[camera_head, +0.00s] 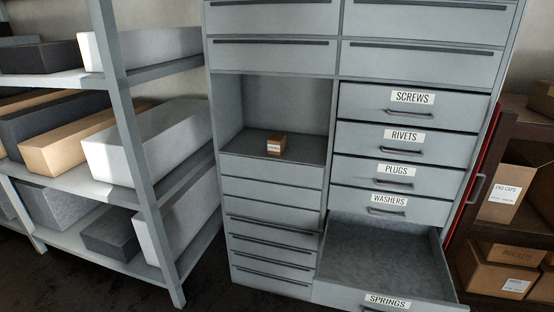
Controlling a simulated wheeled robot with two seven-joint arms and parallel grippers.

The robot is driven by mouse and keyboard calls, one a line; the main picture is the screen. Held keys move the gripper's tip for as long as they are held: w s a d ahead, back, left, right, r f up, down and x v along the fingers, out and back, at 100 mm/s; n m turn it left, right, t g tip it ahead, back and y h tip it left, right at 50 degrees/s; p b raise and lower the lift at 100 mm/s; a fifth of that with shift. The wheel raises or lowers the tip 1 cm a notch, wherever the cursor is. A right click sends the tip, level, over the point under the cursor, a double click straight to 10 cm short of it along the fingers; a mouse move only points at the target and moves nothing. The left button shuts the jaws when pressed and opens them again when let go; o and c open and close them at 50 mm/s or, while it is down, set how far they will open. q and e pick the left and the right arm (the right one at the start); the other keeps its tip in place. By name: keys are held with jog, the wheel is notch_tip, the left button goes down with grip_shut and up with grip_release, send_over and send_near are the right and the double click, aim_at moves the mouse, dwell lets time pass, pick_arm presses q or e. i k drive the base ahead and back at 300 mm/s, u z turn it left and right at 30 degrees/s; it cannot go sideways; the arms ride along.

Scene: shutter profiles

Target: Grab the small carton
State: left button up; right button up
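A small brown carton (277,145) with a white label on its front stands upright in the open niche of the grey cabinet (270,187). The label is too small to read. Neither of my grippers shows in the head view.
The drawer marked SPRINGS (386,299) is pulled out and looks empty. Drawers marked SCREWS, RIVETS, PLUGS and WASHERS above it are shut. A metal rack (133,140) with long boxes stands at the left. A brown shelf with cartons (507,254) stands at the right.

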aim_at(276, 143)
jog(key=z, duration=1.25)
jog(key=k, duration=0.1)
jog(key=u, duration=2.1)
jog(key=i, duration=0.85)
jog(key=z, duration=0.15)
